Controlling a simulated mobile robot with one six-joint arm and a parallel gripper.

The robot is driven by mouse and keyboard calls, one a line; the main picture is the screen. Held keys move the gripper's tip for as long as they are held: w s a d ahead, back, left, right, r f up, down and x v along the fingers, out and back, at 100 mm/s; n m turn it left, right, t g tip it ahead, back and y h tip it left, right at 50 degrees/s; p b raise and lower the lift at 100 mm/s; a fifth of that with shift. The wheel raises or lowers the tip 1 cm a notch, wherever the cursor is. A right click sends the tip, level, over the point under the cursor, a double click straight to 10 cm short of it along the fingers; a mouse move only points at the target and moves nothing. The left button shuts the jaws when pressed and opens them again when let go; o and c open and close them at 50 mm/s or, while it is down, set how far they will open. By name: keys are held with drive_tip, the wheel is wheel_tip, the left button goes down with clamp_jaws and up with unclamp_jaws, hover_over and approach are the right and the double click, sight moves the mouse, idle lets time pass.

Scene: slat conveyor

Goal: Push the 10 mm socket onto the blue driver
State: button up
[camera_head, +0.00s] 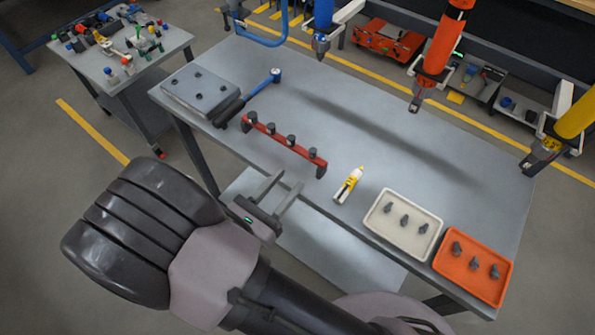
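The blue driver (323,14) hangs nose down at the top of the view, over the far side of the workbench. Its upper part is cut off by the frame, and its dark tip (320,46) looks bare. A red rail (277,146) on the bench holds several dark sockets in a row. Size marks are too small to read, so I cannot tell which one is the 10 mm socket. My gripper (280,183) is open and empty, its two fingers apart, just in front of the rail near the bench's front edge. It looks apart from the rail.
A torque wrench (250,96) and a grey block with holes (201,90) lie left. A yellow-white tube (348,184), white tray (403,250) and orange tray (472,283) stand right. The bench middle is clear.

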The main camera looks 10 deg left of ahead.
sight(310, 155)
drive_tip(key=x, duration=0.8)
drive_tip(key=shift+w+d, duration=0.15)
drive_tip(key=shift+w, duration=0.25)
clamp_jaws()
wheel_tip(310, 155, up, 3)
drive_tip(key=p, duration=0.2)
drive_tip(key=shift+p, duration=0.35)
